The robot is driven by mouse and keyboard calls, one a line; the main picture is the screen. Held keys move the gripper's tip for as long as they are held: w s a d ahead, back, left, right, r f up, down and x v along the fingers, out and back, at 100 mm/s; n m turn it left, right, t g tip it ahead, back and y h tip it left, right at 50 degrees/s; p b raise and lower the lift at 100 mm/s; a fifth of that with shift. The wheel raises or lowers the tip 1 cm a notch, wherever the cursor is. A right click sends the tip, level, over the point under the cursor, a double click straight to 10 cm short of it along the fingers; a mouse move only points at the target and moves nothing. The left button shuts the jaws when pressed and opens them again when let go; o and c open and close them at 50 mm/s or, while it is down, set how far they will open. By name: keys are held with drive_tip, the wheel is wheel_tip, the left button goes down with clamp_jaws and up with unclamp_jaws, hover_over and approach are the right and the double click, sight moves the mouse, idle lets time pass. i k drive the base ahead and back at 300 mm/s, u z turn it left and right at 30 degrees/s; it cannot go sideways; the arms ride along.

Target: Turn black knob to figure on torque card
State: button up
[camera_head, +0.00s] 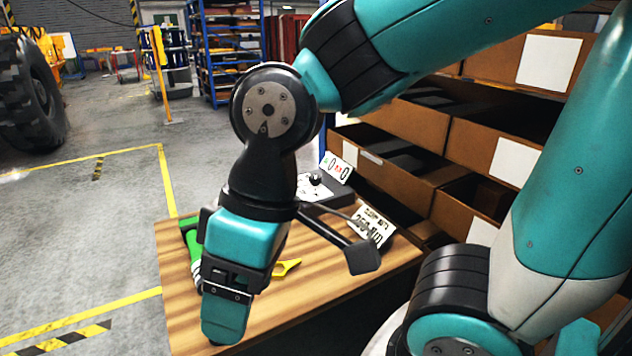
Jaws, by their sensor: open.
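The black knob (315,179) sits on a dark box with a pale dial face (312,188) at the back of the wooden bench. Its pointer setting is too small to read. A white torque card (372,226) stands tilted to the right of the dial; its large figure ends in "Nm" but is partly covered and not clearly legible. My gripper (227,318) points down over the front left of the bench, well in front of the knob and apart from it. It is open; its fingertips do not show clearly. A black arm with a square end (363,258) overlaps the card's lower edge.
A white sign with green and red marks (336,167) stands behind the knob. A green item (191,243) and a yellow item (287,267) lie on the bench (180,315), partly behind my gripper. Brown bins (400,122) rise at the back right. Open floor lies left.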

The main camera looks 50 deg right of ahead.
sight(315, 179)
drive_tip(key=z, duration=0.35)
drive_tip(key=k, duration=0.5)
drive_tip(key=z, duration=0.9)
drive_tip(key=i, duration=0.55)
drive_tip(key=u, duration=0.8)
drive_tip(key=i, duration=0.35)
drive_tip(key=u, duration=0.4)
